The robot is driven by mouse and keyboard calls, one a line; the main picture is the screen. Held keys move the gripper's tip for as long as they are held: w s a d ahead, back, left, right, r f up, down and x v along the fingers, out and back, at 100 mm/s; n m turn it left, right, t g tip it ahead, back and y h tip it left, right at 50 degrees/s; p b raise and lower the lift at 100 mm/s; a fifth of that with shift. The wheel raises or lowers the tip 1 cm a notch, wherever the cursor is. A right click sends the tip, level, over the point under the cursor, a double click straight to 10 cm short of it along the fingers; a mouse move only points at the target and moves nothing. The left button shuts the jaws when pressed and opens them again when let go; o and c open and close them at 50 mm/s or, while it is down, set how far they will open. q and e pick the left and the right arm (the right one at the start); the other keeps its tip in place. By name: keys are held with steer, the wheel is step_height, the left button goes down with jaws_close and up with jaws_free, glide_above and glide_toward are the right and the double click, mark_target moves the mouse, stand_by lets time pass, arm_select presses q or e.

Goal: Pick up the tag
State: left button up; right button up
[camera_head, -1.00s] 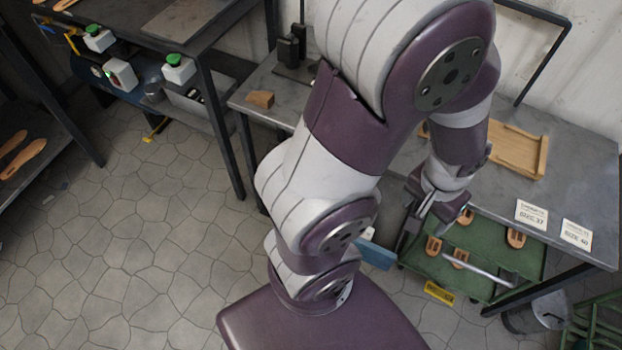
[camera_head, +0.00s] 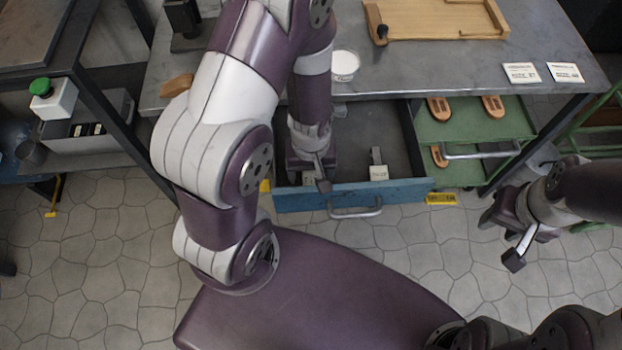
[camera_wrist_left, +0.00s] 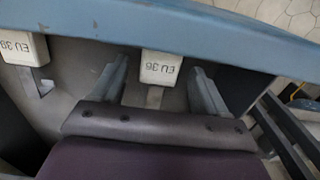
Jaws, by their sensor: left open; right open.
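The open blue drawer (camera_head: 400,191) holds small white tags. In the left wrist view, a white tag marked EU 36 (camera_wrist_left: 160,67) lies between the two fingers of my left gripper (camera_wrist_left: 158,75), with a gap on each side. A second tag, marked EU 39 (camera_wrist_left: 24,48), lies further left in that view. In the head view, my left gripper (camera_head: 322,178) reaches down into the drawer's left part, and one tag (camera_head: 378,172) shows to its right. My right gripper (camera_head: 515,250) is open and empty over the floor at the right.
The drawer's front wall is close to my left gripper. Above the drawer, the grey table (camera_head: 430,75) carries a wooden tray (camera_head: 435,22), a white bowl (camera_head: 345,65) and two size cards (camera_head: 521,73). A green drawer (camera_head: 470,130) with sandal-shaped wooden pieces stands open at the right.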

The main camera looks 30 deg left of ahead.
arm_select(q)
steer(key=shift+f, duration=0.1)
steer(key=c, duration=1.1)
steer(key=shift+c, duration=0.2)
